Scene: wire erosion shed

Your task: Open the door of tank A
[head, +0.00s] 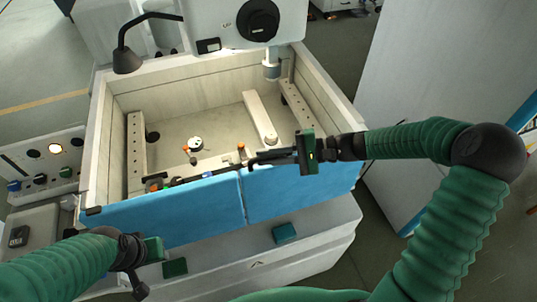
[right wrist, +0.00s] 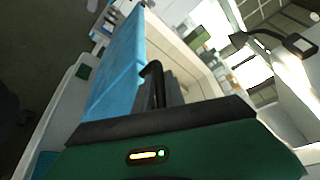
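The tank (head: 200,80) is an open-topped pale box with a blue front door (head: 190,220), in two panels with a seam between them. The door stands upright and looks closed. No letter marking it as A is readable. My right gripper (head: 262,160) is at the door's top edge, right of the seam, its dark fingers pointing left. In the right wrist view a curved black piece (right wrist: 152,75) rises beside the blue door (right wrist: 118,65) at the fingers; I cannot tell whether it is held. My left gripper (head: 140,285) is low in front of the tank, left, partly hidden by its wrist.
Inside the tank are pale rails, a dark bar along the front and small fittings. A machine head (head: 235,20) hangs over the back. A control panel (head: 45,165) stands left. A tall pale cabinet (head: 415,80) stands right. A pale base (head: 300,240) juts out below the door.

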